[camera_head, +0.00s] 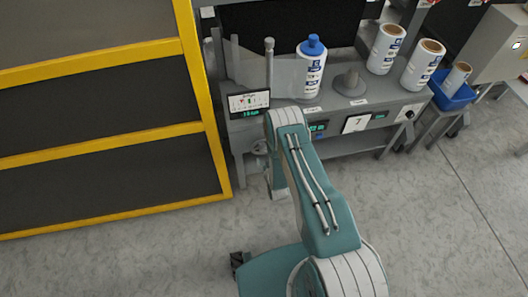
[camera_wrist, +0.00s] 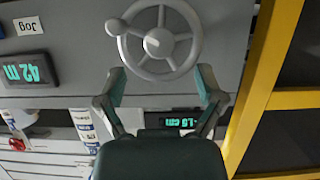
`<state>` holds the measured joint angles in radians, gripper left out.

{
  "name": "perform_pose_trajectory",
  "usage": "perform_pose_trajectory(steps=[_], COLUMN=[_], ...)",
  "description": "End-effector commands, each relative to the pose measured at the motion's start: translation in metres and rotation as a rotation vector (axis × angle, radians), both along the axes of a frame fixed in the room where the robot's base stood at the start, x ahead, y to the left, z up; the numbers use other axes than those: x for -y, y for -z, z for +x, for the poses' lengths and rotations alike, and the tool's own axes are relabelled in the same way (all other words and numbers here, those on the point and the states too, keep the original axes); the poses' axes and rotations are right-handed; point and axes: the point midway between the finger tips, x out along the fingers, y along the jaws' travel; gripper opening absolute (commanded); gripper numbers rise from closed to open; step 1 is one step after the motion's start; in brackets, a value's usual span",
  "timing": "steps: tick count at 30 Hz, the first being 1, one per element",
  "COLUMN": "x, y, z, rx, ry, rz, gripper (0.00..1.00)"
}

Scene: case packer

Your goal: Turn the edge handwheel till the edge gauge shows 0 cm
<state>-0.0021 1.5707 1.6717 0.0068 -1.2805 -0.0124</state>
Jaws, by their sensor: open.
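The grey edge handwheel (camera_wrist: 187,22) faces me in the wrist view. It has a round hub, spokes and a small knob (camera_wrist: 115,27) at its left rim. My gripper (camera_wrist: 160,73) is open, with its two fingers spread below the wheel in the picture. The fingertips appear near the lower rim; I cannot tell whether they touch it. The edge gauge (camera_wrist: 180,122) is a dark display with green digits, partly covered by my gripper. It seems to read 1.5 cm, upside down; its sign is unclear.
A display reading 42 m (camera_wrist: 27,71) and a Jog label (camera_wrist: 27,26) lie left of the wheel. A yellow-framed dark panel (camera_head: 213,120) stands left of the machine. Rolls (camera_head: 386,48) and a blue-capped bottle (camera_head: 311,72) stand on top. Floor in front is clear.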

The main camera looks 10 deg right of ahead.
Motion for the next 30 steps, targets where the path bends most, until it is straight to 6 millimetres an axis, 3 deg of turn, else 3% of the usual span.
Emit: perform_pose_trajectory(steps=[6,12,23,24,29,30], x=[0.000,0.000,0.000,0.000,0.000,0.000], y=[0.013,0.021,0.023,0.023,0.023,0.023], z=[0.032,0.050,0.056,0.056,0.056,0.056], rx=[0.002,0.000,-0.001,-0.001,-0.001,-0.001], ry=[0.000,0.000,0.000,0.000,0.000,0.000], rz=[0.000,0.000,0.000,0.000,0.000,0.000], gripper=[0.87,0.87,0.87,0.83,0.11,0.05])
